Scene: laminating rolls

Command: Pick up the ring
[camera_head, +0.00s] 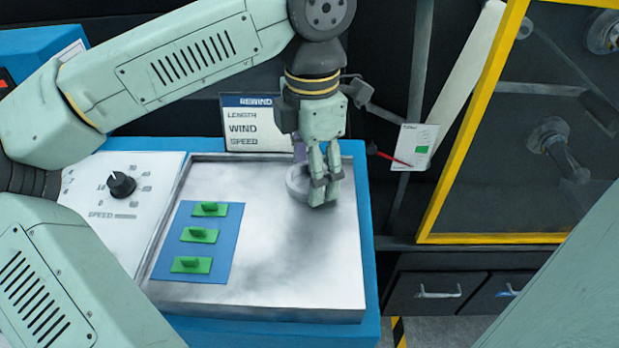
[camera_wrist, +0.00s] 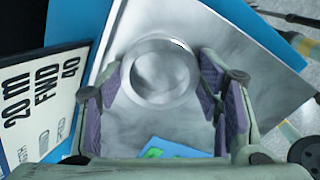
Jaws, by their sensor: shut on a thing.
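The ring (camera_head: 297,184) is a pale grey, shiny band on the metal tray (camera_head: 270,282), near its back right part. In the wrist view the ring (camera_wrist: 155,102) lies between the two purple finger pads, with the tray's surface showing through its middle. My gripper (camera_head: 323,190) points down and is shut on the ring. The fingers hide part of the ring in the head view. I cannot tell whether the ring still touches the tray.
A blue mat (camera_head: 222,257) with several green pieces lies at the tray's left. A REWIND placard (camera_head: 252,128) stands behind the tray, close to my gripper. A speed dial panel (camera_head: 105,205) is at left. A yellow-framed cabinet (camera_head: 470,120) stands at right. The tray's front right is clear.

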